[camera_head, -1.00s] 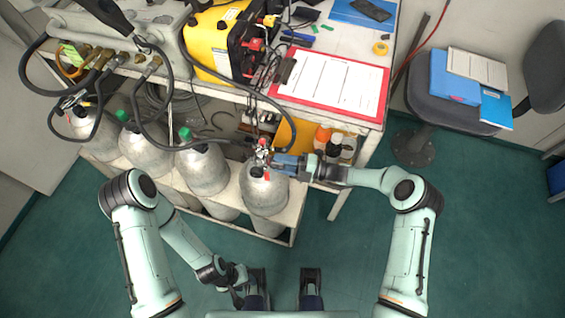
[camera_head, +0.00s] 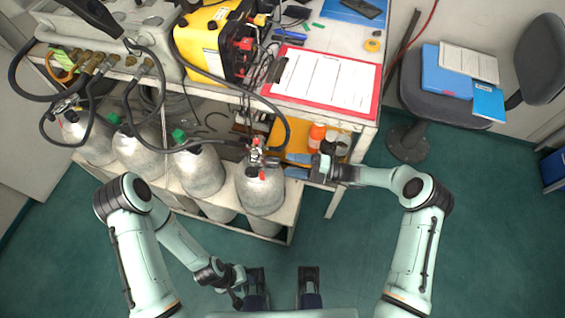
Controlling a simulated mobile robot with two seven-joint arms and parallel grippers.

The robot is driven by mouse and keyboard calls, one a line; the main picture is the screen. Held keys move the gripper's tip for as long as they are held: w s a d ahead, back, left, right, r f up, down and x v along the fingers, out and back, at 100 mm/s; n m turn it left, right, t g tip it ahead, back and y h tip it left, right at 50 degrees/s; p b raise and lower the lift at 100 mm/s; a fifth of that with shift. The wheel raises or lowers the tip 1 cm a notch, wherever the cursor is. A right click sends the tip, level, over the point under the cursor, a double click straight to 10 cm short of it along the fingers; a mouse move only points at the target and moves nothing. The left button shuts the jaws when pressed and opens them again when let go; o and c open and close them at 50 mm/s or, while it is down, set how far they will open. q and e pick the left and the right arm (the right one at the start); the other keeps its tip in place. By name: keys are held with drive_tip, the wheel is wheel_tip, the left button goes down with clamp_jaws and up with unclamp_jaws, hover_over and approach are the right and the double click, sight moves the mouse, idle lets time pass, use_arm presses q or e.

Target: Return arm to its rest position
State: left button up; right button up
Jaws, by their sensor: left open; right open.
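My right gripper (camera_head: 297,166) is open beside the valve (camera_head: 258,158) on top of the rightmost grey cylinder (camera_head: 261,190). Its blue fingers point left toward the valve, and a small gap seems to lie between them and it. The fingers hold nothing that I can see. My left gripper (camera_head: 238,289) is low in the picture, near the front of my base, away from the cylinders. Its fingers are small and partly dark.
Several grey cylinders stand in a white rack (camera_head: 283,232). Above them is a bench with a red clipboard (camera_head: 322,80), a yellow case (camera_head: 205,45) and black hoses. A chair (camera_head: 450,95) with blue folders stands at right. The green floor (camera_head: 500,240) at right is clear.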

drive_tip(key=shift+s+d, duration=0.15)
drive_tip(key=shift+d, duration=0.85)
